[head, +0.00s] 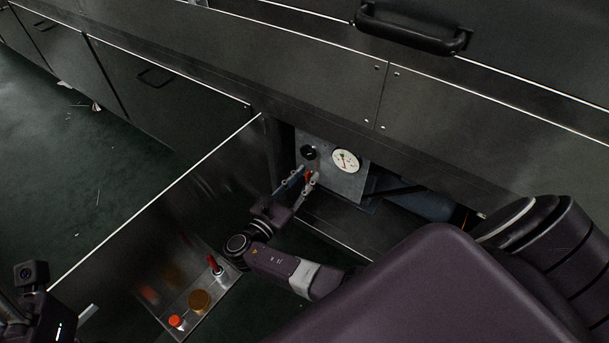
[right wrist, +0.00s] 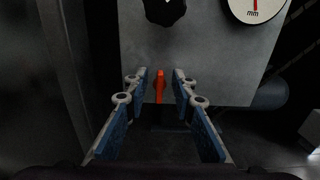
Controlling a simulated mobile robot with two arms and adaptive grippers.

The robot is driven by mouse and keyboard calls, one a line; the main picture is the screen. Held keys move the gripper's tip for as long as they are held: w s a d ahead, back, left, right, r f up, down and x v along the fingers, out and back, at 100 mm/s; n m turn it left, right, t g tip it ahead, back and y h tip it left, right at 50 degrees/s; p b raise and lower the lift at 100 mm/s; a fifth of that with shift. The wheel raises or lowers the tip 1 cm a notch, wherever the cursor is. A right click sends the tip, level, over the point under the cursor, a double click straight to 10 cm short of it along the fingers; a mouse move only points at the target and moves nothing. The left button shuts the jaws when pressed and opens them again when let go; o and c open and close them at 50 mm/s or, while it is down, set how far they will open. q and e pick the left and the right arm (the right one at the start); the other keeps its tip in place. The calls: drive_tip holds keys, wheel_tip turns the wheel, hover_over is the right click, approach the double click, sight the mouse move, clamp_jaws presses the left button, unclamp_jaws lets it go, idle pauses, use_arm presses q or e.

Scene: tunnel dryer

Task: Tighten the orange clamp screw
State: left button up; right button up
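The orange clamp screw (right wrist: 160,86) is a narrow upright lever on the lower part of a grey panel (head: 329,172). It also shows in the head view (head: 309,178), partly covered by a finger. My right gripper (right wrist: 160,76) is open, its blue-padded fingers on either side of the screw. A gap shows between each finger and the screw in the right wrist view. In the head view my right gripper (head: 302,184) reaches to the panel's lower left. Part of my left wrist (head: 30,290) shows at the lower left; its fingers cannot be made out.
A black knob (head: 308,153) and a round white dial gauge (head: 345,161) sit on the panel above the screw. A metal tray (head: 172,322) at the bottom holds a red-handled tool (head: 214,266), a brown round piece (head: 199,301) and an orange-capped item (head: 177,321). Metal housing overhangs the panel.

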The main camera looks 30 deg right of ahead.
clamp_jaws()
